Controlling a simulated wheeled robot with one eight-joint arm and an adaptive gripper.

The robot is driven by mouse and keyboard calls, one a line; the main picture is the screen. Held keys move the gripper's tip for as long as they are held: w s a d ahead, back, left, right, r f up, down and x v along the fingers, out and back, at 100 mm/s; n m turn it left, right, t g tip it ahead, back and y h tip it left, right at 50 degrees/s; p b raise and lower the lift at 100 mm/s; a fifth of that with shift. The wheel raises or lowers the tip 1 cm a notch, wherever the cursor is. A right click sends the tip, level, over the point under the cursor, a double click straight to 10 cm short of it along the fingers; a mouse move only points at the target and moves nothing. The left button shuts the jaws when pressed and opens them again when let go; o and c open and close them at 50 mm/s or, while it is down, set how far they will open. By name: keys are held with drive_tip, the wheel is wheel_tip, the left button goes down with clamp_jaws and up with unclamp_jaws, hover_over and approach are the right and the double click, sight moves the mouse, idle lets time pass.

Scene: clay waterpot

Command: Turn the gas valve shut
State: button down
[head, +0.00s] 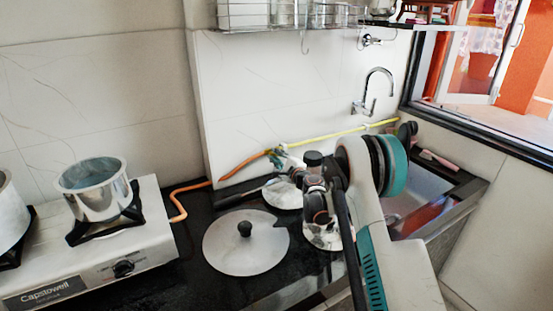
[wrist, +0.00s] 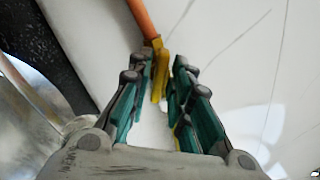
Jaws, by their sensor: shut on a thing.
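The gas valve (wrist: 158,72) shows as a yellow fitting at the end of an orange hose (wrist: 144,18) in the wrist view. My gripper (wrist: 163,66) has its green-padded fingers on both sides of the yellow part and is shut on it. A second yellow strip shows lower, by the right finger. In the head view my gripper (head: 277,158) is at the wall, where the orange hose (head: 243,164) meets the yellow pipe (head: 335,135). The valve itself is mostly hidden there by my gripper, so its handle angle cannot be told.
A white stove (head: 150,235) with a metal pot (head: 95,190) stands at the left. A round lid (head: 246,242) lies on the black counter below my gripper. A tap (head: 375,90) and sink are at the right. A wire rack (head: 285,14) hangs above.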

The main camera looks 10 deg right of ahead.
drive_tip(key=m+b, duration=0.1)
drive_tip(key=m, duration=1.1)
drive_tip(key=shift+w+r+m, duration=0.1)
drive_tip(key=shift+m, duration=0.2)
idle(0.4)
drive_tip(key=c, duration=1.7)
unclamp_jaws()
drive_tip(key=shift+a, duration=0.1)
